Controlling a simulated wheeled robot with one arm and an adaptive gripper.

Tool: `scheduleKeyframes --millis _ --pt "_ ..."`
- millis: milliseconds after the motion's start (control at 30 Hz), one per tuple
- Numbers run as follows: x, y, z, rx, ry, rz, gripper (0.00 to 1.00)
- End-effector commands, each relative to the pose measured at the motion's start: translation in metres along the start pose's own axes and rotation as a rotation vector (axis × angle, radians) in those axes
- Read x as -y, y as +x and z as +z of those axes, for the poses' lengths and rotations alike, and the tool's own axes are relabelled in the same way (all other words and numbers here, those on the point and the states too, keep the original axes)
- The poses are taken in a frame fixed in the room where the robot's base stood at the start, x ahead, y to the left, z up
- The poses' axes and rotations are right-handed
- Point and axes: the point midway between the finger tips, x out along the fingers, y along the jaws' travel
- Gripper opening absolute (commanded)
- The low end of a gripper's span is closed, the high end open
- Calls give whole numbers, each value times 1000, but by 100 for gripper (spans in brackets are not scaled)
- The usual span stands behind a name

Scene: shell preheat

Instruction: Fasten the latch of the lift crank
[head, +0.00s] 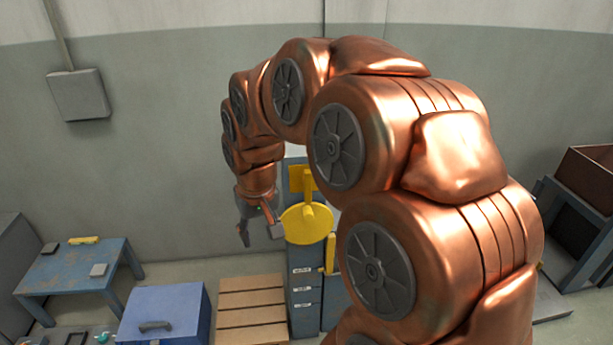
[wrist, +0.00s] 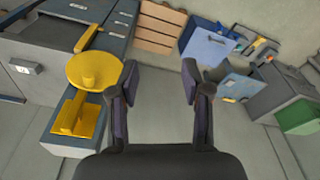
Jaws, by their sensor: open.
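A yellow round plate (head: 306,224) with a raised hub sits at the top of a narrow blue-grey cabinet (head: 305,290); it also shows in the wrist view (wrist: 95,71). A yellow bracket (head: 302,180) stands behind it, also in the wrist view (wrist: 76,117). A yellow bar (head: 330,253) is on the cabinet's front side, also in the wrist view (wrist: 88,38). I cannot tell which yellow part is the crank's latch. My gripper (head: 261,232) is open and empty, left of the plate; its fingers (wrist: 161,78) point down, apart from the yellow parts in the wrist view.
A wooden pallet (head: 252,315) and a blue box (head: 163,314) with a dark handle stand left of the cabinet. A blue table (head: 75,275) holds small items at the far left. Open floor lies beneath my fingers (wrist: 160,112). My arm covers much of the right side.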

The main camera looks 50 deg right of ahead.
Motion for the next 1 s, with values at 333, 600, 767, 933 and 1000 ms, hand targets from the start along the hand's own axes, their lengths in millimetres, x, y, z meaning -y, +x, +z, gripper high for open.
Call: scheduleKeyframes --millis 333,600,767,933,1000 --pt "-133 -4 -117 -182 255 51 48" --pt "-193 -3 -143 -245 345 84 48" --pt "-197 1 -146 -247 350 87 48" --pt "-199 15 -149 -247 349 87 48" --pt "-199 23 -150 -245 349 86 48"
